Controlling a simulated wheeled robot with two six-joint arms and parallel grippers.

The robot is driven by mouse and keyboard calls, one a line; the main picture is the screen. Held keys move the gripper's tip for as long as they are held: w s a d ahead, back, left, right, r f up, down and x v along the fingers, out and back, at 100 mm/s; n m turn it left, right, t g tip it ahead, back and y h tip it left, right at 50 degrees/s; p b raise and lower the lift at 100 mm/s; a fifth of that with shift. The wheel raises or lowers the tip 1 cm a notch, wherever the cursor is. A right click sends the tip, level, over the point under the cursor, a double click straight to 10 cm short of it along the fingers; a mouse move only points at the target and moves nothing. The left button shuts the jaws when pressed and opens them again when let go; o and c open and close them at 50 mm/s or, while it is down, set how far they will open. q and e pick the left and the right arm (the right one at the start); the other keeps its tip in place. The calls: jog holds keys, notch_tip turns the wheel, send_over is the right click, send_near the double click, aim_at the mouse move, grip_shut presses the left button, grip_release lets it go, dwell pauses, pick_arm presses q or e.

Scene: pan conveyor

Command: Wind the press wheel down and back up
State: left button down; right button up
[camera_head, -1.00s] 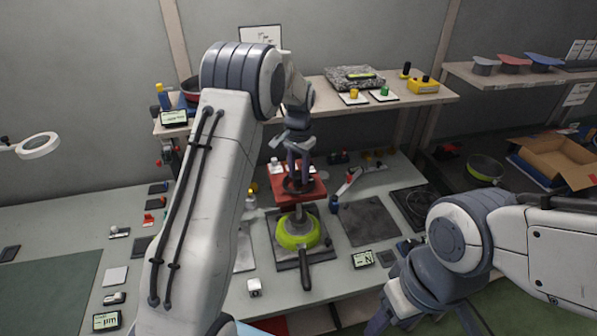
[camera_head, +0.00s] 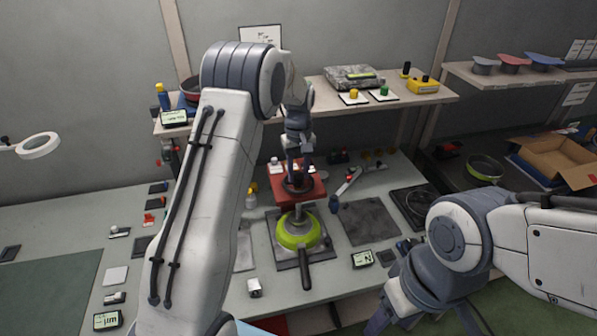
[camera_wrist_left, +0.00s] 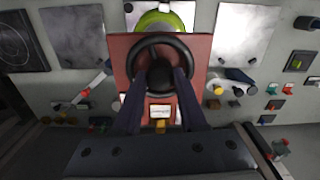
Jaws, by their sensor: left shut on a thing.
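The press has a red top plate (camera_head: 284,199) with a black wheel (camera_head: 299,192) lying flat on it. In the left wrist view, the wheel (camera_wrist_left: 161,39) is a dark ring on the red plate (camera_wrist_left: 121,50). My left gripper (camera_head: 298,180) is above the wheel, fingers pointing down. In the left wrist view its fingers (camera_wrist_left: 161,78) are shut on the wheel's hub. A green pan (camera_head: 298,241) with a dark handle sits under the press. My right gripper (camera_head: 418,322) is at the bottom right, away from the press, with its tips cut off by the frame.
A dark square plate (camera_head: 368,222) lies right of the press. A small display (camera_head: 362,259) and a white block (camera_head: 254,288) stand near the front. A shelf (camera_head: 408,101) runs behind the press. My left arm hides part of the bench.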

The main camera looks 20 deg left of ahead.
aim_at(298, 174)
pick_arm(q)
jog(key=n, duration=0.7)
jog(key=shift+w+a+r, duration=0.1)
jog(key=shift+w+r, duration=0.05)
dwell(0.4)
jog(key=c, duration=0.6)
grip_release()
jog(key=shift+o, duration=0.7)
notch_tip(298, 174, up, 10)
jog(key=b, duration=0.2)
jog(key=shift+r+b, duration=0.2)
jog(key=shift+b, duration=0.1)
